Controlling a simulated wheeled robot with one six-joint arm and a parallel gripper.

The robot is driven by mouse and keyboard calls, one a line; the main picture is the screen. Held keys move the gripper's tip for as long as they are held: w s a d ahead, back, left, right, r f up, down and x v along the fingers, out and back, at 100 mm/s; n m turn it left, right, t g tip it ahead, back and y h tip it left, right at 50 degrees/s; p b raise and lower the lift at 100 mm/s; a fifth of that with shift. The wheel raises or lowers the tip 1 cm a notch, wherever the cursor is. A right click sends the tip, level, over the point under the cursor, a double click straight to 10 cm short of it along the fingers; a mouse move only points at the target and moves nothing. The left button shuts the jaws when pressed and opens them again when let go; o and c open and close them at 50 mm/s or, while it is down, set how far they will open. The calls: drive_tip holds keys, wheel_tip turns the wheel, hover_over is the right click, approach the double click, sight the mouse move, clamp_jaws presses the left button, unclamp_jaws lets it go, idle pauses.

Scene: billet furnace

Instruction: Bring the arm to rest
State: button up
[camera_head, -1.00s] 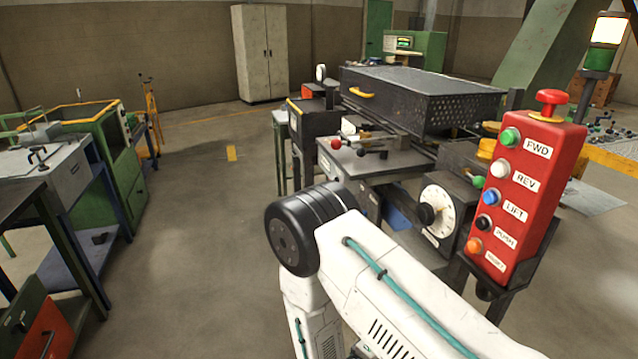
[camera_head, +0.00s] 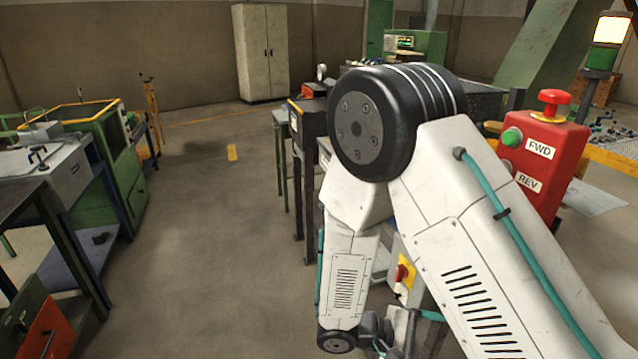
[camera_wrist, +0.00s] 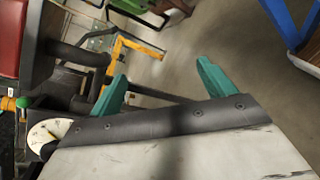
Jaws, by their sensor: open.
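My gripper (camera_wrist: 160,90) shows in the wrist view as two teal fingers, spread apart with nothing between them. Beyond the fingers lie the grey floor and parts of the machinery. In the head view my white arm, with its black elbow joint, stands bent at the centre right. Its forearm hangs down toward the bottom edge. The gripper fingers cannot be made out in the head view.
The furnace machinery is largely covered by the elbow. A green machine (camera_head: 105,165) and a workbench (camera_head: 40,200) stand at left. The floor (camera_head: 215,240) between is clear.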

drive_tip(key=s+d+r+m+t+y, duration=0.1)
drive_tip(key=s+r+m+y, duration=0.3)
drive_tip(key=r, duration=0.9)
drive_tip(key=s+d+r+m+t+y, duration=0.1)
drive_tip(key=s+d+r+m+y, duration=0.1)
drive_tip(key=s+r+y, duration=0.8)
wheel_tip(320, 180, up, 4)
drive_tip(key=shift+r+m+y, duration=0.25)
drive_tip(key=shift+m+y, duration=0.45)
drive_tip(key=shift+m, duration=0.2)
drive_tip(key=shift+s+d, duration=0.1)
